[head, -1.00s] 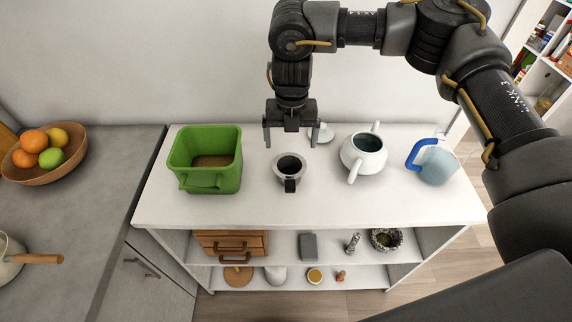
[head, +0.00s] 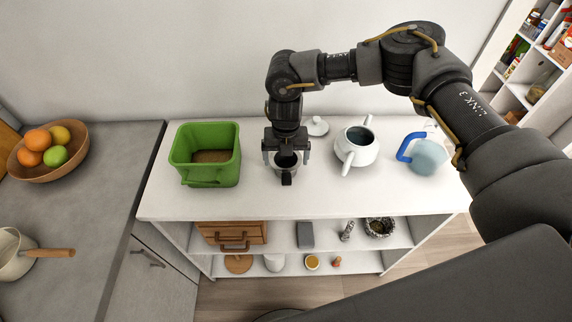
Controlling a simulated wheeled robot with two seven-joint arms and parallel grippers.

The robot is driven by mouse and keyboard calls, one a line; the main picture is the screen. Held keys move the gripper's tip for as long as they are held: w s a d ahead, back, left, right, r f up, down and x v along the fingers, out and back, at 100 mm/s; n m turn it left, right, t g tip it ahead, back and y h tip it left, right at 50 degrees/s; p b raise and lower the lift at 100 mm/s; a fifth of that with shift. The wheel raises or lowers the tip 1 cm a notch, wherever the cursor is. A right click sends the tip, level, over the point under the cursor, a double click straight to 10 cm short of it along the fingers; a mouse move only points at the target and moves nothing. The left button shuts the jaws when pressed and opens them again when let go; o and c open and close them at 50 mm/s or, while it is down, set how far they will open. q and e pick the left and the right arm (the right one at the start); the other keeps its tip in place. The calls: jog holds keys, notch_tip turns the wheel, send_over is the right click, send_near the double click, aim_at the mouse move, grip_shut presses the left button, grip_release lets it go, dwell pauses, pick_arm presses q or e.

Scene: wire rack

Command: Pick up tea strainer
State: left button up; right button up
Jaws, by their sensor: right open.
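The tea strainer (head: 286,171) is a small metal cup with a dark handle pointing toward me, upright on the white shelf top. My right gripper (head: 286,158) is open and points down right over the strainer, its two fingers at the left and right of the rim. The gripper hides the strainer's back part. Whether the fingers touch it, I cannot tell. My left gripper is not in view.
A green bin (head: 205,154) stands left of the strainer. A white teapot (head: 356,147), its lid (head: 317,126) and a glass pitcher with a blue handle (head: 428,157) stand to the right. The shelf top (head: 310,203) is clear in front.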

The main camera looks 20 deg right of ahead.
jog(key=shift+f, duration=0.7)
jog(key=c, duration=0.6)
jog(key=shift+r+b, duration=0.45)
jog(key=shift+b, duration=0.05)
jog(key=r+b, duration=0.1)
jog(key=r, duration=0.1)
jog(key=shift+s+r+b, duration=0.25)
jog(key=shift+r+b, duration=0.05)
jog(key=shift+b, duration=0.1)
jog(key=s+r+b, duration=0.4)
jog(key=s+r, duration=0.5)
jog(key=s, duration=0.4)
jog(key=shift+s+d+r+b, duration=0.3)
jog(key=shift+d, duration=0.1)
